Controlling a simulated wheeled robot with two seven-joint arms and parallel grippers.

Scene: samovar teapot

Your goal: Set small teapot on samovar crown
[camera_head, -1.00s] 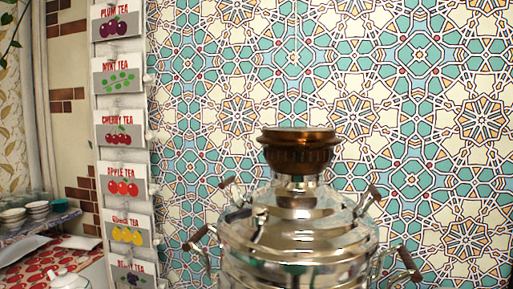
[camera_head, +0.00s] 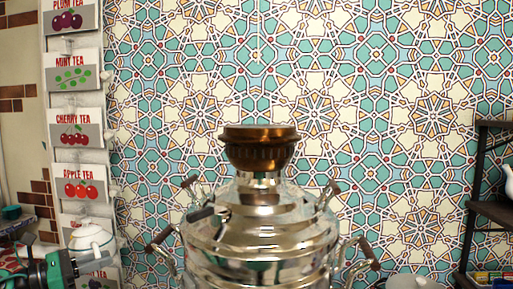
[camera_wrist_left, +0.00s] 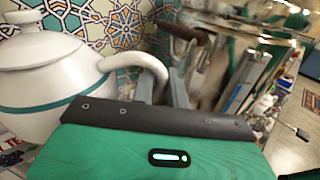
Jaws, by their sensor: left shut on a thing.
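The small white teapot (camera_head: 92,238) with a teal stripe is at the lower left of the head view. It fills the left of the left wrist view (camera_wrist_left: 45,90), lid on and roughly upright. My left gripper (camera_head: 88,262) is shut on its handle; the fingers (camera_wrist_left: 168,88) show at the handle in the wrist view. The shiny samovar (camera_head: 262,235) stands in the middle of the head view. Its brown, copper-coloured crown (camera_head: 260,150) is on top, bare and higher than the teapot. My right gripper is not in view.
A rack of tea cards (camera_head: 78,130) hangs on the wall behind the teapot. Side handles (camera_head: 160,240) stick out from the samovar. A dark shelf (camera_head: 492,212) with a white vessel (camera_head: 508,182) stands at the right. The air above the crown is clear.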

